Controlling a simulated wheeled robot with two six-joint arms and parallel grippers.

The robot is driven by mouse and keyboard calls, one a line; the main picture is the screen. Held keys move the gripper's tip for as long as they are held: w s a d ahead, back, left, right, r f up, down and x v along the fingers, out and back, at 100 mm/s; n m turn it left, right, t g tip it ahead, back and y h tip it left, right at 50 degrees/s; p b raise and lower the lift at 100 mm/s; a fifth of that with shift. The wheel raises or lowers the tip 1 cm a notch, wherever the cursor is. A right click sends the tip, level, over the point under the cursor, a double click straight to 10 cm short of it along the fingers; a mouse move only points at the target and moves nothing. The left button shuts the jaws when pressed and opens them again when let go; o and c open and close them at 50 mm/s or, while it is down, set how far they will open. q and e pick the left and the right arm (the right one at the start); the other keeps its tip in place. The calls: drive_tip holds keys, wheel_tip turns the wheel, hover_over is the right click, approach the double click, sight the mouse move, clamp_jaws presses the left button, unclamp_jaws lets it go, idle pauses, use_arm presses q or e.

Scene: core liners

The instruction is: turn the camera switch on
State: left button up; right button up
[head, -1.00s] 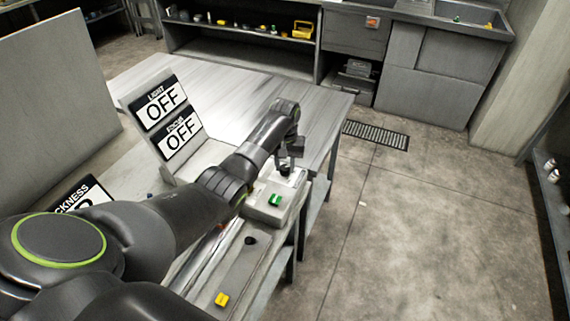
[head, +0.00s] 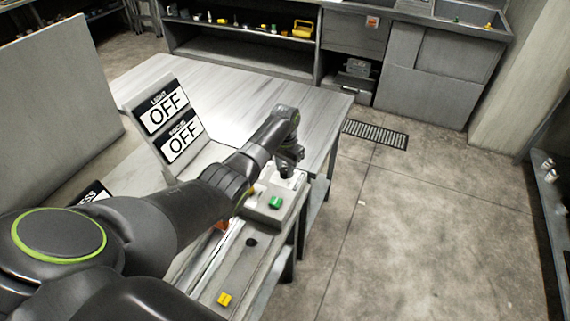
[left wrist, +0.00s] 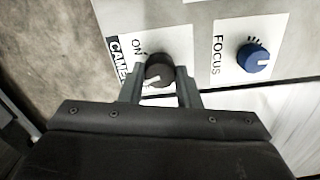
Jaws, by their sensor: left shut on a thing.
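A short pale mark shows on the knob's lower part. My left gripper (left wrist: 160,75) is shut on this knob, one finger on each side. In the head view my left gripper (head: 287,172) is down at the far end of the grey control box, and the knob is hidden there. My right gripper is not in view.
A blue focus knob (left wrist: 253,57) sits right of the camera knob. The grey box (head: 262,212) carries a green switch (head: 275,202); a yellow switch (head: 224,299) is nearer. Signs reading LIGHT OFF (head: 160,108) and FOCUS OFF (head: 181,137) stand behind.

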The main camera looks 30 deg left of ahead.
sight(285, 170)
use_arm(q)
drive_tip(key=m+p, duration=0.1)
drive_tip(key=m, duration=0.4)
drive_tip(key=shift+r+m, duration=0.1)
drive_tip(key=shift+m, duration=0.2)
drive_tip(key=m, duration=0.3)
drive_tip(key=shift+w+p, duration=0.1)
drive_tip(key=shift+p, duration=0.25)
drive_tip(key=shift+m, duration=1.8)
drive_tip(key=o, duration=1)
drive_tip(key=shift+r, duration=0.6)
wheel_tip(285, 170, up, 16)
drive_tip(key=shift+r+b, duration=0.1)
drive_tip(key=shift+b, duration=0.6)
